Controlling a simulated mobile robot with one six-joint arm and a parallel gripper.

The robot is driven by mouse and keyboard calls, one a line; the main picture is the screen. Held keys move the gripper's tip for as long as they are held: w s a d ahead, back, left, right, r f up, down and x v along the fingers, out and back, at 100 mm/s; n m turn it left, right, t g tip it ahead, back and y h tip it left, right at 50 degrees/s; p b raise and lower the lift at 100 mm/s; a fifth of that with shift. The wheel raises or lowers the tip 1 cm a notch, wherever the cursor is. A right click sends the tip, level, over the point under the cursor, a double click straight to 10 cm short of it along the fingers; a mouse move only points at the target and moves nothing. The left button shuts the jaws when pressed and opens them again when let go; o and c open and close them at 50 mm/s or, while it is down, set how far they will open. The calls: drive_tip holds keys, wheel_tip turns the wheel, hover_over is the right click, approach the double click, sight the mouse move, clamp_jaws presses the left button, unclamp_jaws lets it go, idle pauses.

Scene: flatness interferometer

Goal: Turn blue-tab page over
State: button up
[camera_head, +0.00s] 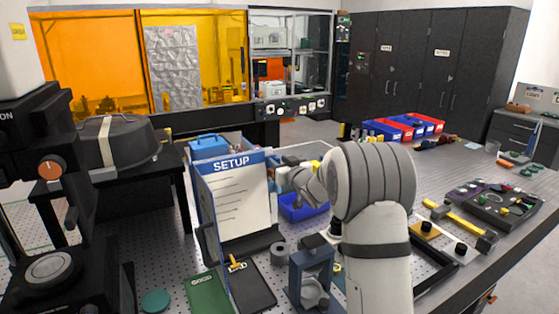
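A standing page headed "SETUP" (237,200) has a blue top band and lines of print. It leans upright on a dark stand at the left centre of the perforated bench. A narrow blue edge runs down its left side; I cannot tell a separate blue tab on it. My arm rises from the bottom and bends left at a large grey joint. My gripper (277,178) is at the page's right edge, small and partly hidden by my wrist. I cannot tell whether its fingers touch the page or are open or shut.
A blue bin (303,207) sits beneath my wrist. Red and blue bins (405,126) line the back.

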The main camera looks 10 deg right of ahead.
drive_tip(key=shift+c, duration=0.5)
clamp_jaws()
